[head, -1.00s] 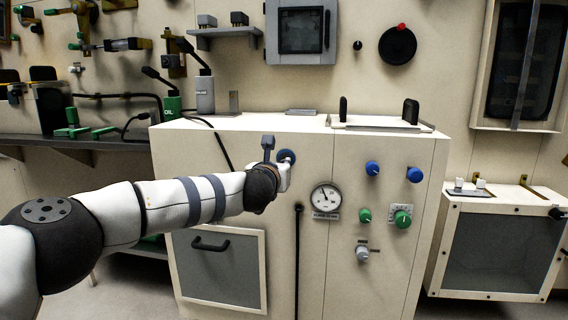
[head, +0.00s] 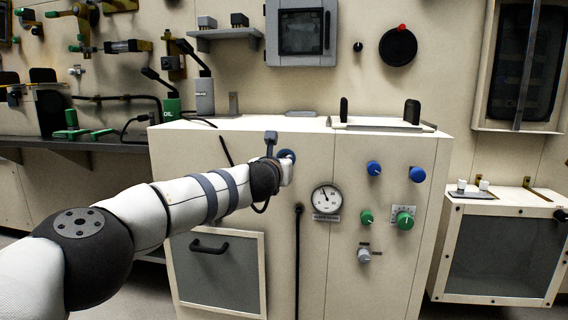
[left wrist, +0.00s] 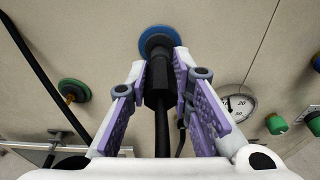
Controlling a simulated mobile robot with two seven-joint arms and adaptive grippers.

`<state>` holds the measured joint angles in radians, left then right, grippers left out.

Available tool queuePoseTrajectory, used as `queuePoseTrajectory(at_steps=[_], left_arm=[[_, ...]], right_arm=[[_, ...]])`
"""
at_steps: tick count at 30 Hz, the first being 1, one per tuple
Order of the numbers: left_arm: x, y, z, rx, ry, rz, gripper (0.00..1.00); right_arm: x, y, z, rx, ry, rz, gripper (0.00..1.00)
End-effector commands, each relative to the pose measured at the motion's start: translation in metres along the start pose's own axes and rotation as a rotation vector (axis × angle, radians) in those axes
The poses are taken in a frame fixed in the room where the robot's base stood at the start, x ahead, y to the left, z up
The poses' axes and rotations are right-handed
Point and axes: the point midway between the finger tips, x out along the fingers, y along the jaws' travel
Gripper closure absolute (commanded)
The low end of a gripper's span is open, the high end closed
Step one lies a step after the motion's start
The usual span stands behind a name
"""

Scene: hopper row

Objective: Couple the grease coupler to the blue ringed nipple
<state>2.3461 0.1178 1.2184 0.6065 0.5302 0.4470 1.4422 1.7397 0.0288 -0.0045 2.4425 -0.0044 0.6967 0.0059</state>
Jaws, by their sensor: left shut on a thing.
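The blue ringed nipple (head: 289,154) is on the front of the cream cabinet, partly hidden behind my left gripper (head: 287,172). In the left wrist view its blue ring (left wrist: 158,36) is at the top centre. The grease coupler (left wrist: 158,88) is a black cylinder with a black hose running down from it. My left gripper (left wrist: 160,92) has its purple-padded fingers either side of the coupler and is shut on it. The coupler points at the blue ring and overlaps its middle; I cannot tell whether it is seated. My right gripper is not in view.
A green ringed fitting (left wrist: 73,90) is left of the coupler in the left wrist view. A dark hose (left wrist: 45,75) crosses the left side. A pressure gauge (head: 326,199), blue knobs (head: 374,168) and green knobs (head: 404,219) are to the right on the cabinet.

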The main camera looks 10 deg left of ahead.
Motion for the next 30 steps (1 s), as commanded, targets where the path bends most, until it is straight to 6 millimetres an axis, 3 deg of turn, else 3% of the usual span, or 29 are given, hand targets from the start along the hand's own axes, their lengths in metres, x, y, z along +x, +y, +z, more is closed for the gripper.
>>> queuePoseTrajectory(at_steps=[1, 2, 4, 5, 17, 23, 30], left_arm=[[0.000, 0.000, 0.001, 0.000, -0.002, 0.000, 1.00], [0.000, 0.000, 0.002, 0.000, -0.002, 0.000, 0.75], [0.000, 0.000, 0.001, 0.000, -0.002, 0.000, 0.59], [0.000, 0.000, 0.001, -0.001, -0.002, 0.000, 0.56], [-0.005, 0.000, 0.001, 0.002, 0.002, -0.001, 0.56], [-0.030, 0.001, 0.001, 0.001, 0.000, -0.002, 0.56], [-0.079, 0.001, 0.002, -0.001, -0.002, -0.001, 0.56]], right_arm=[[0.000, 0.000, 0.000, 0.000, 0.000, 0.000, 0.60], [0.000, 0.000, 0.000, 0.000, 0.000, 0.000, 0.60], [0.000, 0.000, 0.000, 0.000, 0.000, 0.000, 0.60], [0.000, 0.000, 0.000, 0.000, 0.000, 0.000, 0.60], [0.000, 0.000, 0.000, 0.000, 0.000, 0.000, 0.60], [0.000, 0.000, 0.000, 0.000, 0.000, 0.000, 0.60], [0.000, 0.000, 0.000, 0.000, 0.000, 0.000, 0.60]])
